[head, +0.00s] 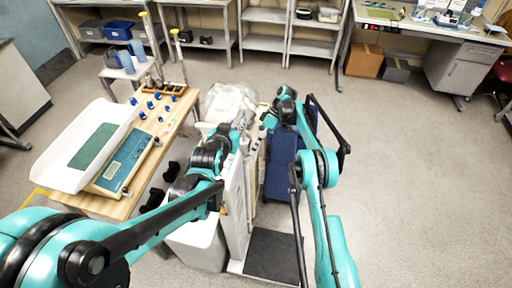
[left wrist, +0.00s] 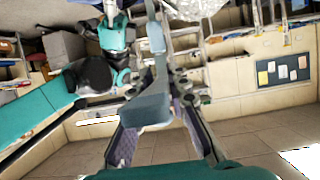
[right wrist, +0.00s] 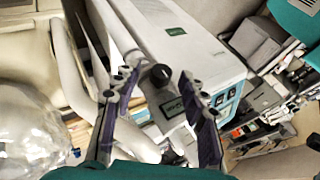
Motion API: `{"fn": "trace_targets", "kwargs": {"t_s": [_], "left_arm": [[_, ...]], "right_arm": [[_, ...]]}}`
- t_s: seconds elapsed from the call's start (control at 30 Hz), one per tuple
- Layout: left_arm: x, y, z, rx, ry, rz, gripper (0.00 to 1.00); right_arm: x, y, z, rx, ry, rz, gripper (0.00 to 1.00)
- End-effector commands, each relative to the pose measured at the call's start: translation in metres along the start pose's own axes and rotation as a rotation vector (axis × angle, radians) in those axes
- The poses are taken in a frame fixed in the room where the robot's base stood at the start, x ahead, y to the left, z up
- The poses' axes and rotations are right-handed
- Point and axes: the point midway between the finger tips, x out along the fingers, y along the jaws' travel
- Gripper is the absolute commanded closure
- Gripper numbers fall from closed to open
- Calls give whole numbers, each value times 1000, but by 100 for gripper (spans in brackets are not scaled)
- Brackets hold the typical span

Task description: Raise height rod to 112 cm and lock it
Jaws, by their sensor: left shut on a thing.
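The white height-scale column (head: 236,205) stands upright in the middle of the head view, above a dark platform (head: 272,255). In the left wrist view my left gripper (left wrist: 155,88) is shut on a pale grey-blue part of the height rod (left wrist: 150,108). In the head view my left gripper (head: 240,124) is at the column's upper end, partly hidden by its arm. In the right wrist view my right gripper (right wrist: 157,82) is open, with the black lock knob (right wrist: 160,76) between its fingertips, apparently not gripped. The rod's height marks are not readable.
A wooden table (head: 140,175) at left holds a white baby-scale tray (head: 60,165) and blue-topped small items. A clear plastic-covered object (head: 230,100) is behind the column. A dark blue chair (head: 282,165) stands close at right. Floor farther right is free.

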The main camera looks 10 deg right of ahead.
Motion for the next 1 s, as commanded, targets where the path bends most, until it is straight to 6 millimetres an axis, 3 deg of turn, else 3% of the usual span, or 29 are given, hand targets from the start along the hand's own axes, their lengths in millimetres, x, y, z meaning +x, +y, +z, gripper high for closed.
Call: {"fn": "trace_targets", "kwargs": {"t_s": [0.27,0.7,1.0], "left_arm": [[0,0,0,0,-1,-1,100],[0,-1,0,0,0,-1,100],[0,-1,0,0,1,-1,100]], "right_arm": [[-6,-5,-2,0,-1,-1,57],[-65,-50,-27,0,-1,-1,57],[-75,-58,-31,0,0,-1,57]]}}
